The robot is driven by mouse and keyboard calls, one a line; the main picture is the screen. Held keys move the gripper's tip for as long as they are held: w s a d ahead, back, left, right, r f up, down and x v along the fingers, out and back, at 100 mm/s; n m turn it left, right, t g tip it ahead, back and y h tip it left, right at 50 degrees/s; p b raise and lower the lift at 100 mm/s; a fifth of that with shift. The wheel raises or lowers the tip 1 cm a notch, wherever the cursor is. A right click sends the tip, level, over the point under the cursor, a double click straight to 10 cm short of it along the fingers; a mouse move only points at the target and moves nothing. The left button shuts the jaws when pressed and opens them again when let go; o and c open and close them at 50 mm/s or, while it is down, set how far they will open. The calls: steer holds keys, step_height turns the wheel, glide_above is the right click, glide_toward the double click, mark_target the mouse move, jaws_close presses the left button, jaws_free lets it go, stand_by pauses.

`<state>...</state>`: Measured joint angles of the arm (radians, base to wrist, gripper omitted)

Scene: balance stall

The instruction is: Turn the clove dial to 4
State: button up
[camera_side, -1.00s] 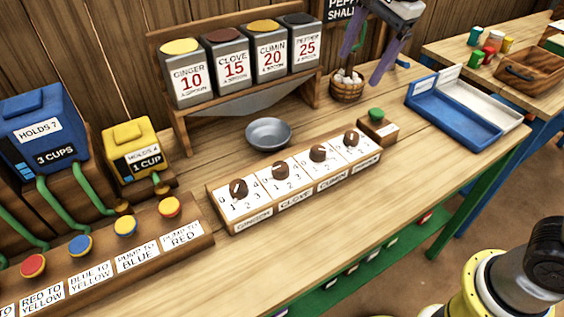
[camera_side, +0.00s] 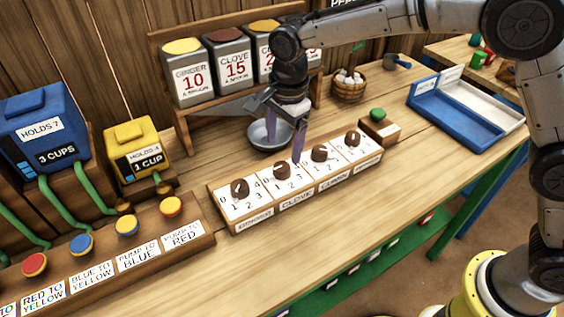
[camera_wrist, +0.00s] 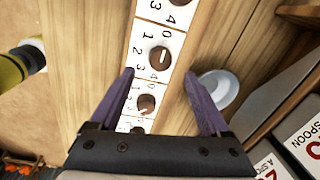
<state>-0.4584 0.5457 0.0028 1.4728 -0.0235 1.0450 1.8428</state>
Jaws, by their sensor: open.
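The clove dial (camera_side: 282,171) is a round brown knob on a white panel with numbers, second from the left in a row of dials above the CLOVE label (camera_side: 296,198). In the wrist view, the clove dial (camera_wrist: 160,57) lies in the gap between my fingers. Its pale mark shows there, but I cannot tell surely which number it points to. My gripper (camera_side: 284,154) has purple fingers, is open and empty, and hangs close above and behind the clove dial. In the wrist view its fingers (camera_wrist: 159,78) are spread over the strip, one on each side.
The ginger dial (camera_side: 239,188) and cumin dial (camera_side: 319,153) flank the clove dial closely. A grey bowl (camera_side: 262,137) stands just behind the strip, beside my fingers. The spice rack (camera_side: 183,128) is behind. The table front (camera_side: 300,240) is clear.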

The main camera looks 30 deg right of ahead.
mark_target(282, 167)
steer(key=f, duration=0.7)
steer(key=shift+w, duration=0.25)
steer(key=shift+r, duration=0.1)
jaws_close()
